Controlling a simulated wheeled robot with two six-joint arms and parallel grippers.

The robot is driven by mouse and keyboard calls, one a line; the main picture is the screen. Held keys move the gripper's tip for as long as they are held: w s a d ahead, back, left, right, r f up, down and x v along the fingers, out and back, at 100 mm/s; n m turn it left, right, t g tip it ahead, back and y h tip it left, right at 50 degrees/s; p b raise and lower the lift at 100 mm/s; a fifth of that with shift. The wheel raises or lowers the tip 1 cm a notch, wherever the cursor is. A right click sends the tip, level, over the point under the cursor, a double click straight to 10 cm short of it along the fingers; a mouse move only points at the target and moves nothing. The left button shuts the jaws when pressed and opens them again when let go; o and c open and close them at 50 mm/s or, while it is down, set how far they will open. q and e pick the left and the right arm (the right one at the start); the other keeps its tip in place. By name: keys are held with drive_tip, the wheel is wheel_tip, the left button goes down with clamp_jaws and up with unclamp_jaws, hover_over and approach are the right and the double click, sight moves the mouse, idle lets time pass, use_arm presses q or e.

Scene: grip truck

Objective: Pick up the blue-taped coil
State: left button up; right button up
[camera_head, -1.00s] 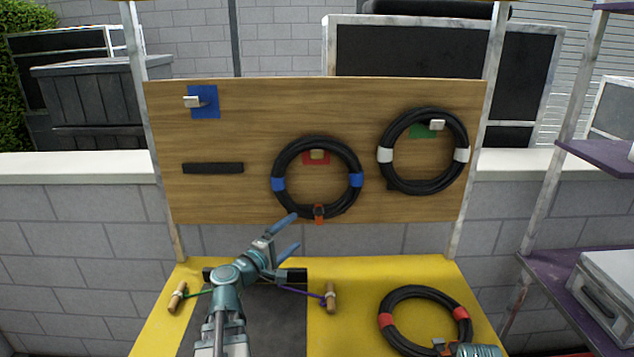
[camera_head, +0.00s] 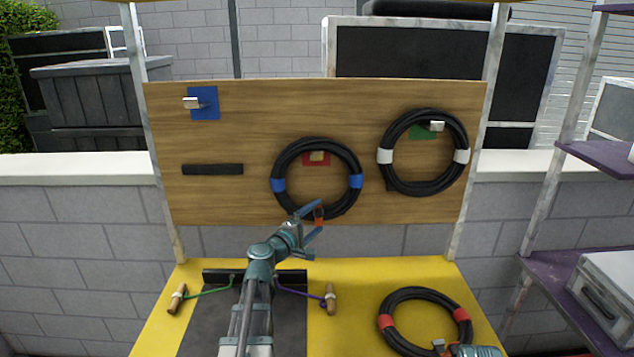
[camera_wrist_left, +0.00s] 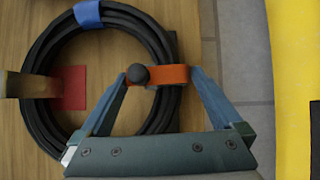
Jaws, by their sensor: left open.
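The blue-taped coil (camera_head: 285,160) is a black cable ring with two blue tape bands. It hangs on the peg over the red patch (camera_head: 316,158) of the wooden board. An orange strap with a dark knob (camera_wrist_left: 138,74) sits at its bottom; in the head view the gripper partly covers it. My left gripper (camera_head: 317,219) is open at the coil's lower edge. In the left wrist view its blue fingers (camera_wrist_left: 158,80) stand on either side of the orange strap (camera_wrist_left: 172,75); I cannot tell whether they touch it. My right gripper (camera_head: 477,351) shows only partly at the bottom edge.
A white-taped coil (camera_head: 384,173) hangs on the right by a green patch. A red-taped coil (camera_head: 395,299) lies on the yellow table (camera_head: 350,275). The blue patch's peg (camera_head: 193,103) is bare. Wooden handles (camera_head: 177,298) on cords lie near my left arm. Purple shelves (camera_head: 560,262) stand at right.

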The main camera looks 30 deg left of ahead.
use_arm(q)
drive_tip(key=shift+w+d, duration=0.1)
drive_tip(key=shift+w, duration=1.1)
clamp_jaws()
